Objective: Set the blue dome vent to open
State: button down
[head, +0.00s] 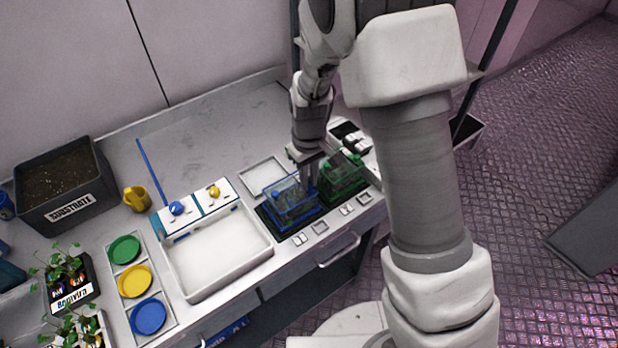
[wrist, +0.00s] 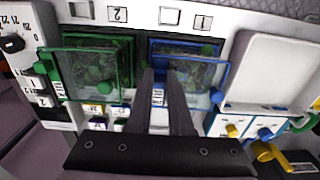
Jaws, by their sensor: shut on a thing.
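The blue dome (head: 291,203) is a clear box with blue edges on a dark tray at the bench's front. It also shows in the wrist view (wrist: 205,75), with plants inside and a blue knob (wrist: 217,96) at one corner. My gripper (head: 306,180) points down at the dome's top, on the side toward the green dome. In the wrist view its fingers (wrist: 165,72) are close together over the dome's left part, shut on what appears to be the blue dome's vent. The fingers hide the vent, so its setting cannot be told.
The green dome (head: 343,176) stands close beside the blue one. A white tray (head: 220,255) lies on the other side. Behind it is a panel with a blue knob (head: 177,208) and a yellow knob (head: 214,192). The bench's back is mostly clear.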

jog(key=shift+w, duration=0.1)
dwell(0.7)
jog(key=shift+w+a, duration=0.55)
jog(key=shift+w, duration=0.25)
jog(key=shift+w+a, duration=0.5)
jog(key=shift+w, duration=0.25)
jog(key=c, duration=0.8)
grip_release()
jog(key=shift+s, duration=0.1)
notch_tip(320, 180, up, 18)
jog(key=b, duration=0.1)
jog(key=shift+f, duration=0.25)
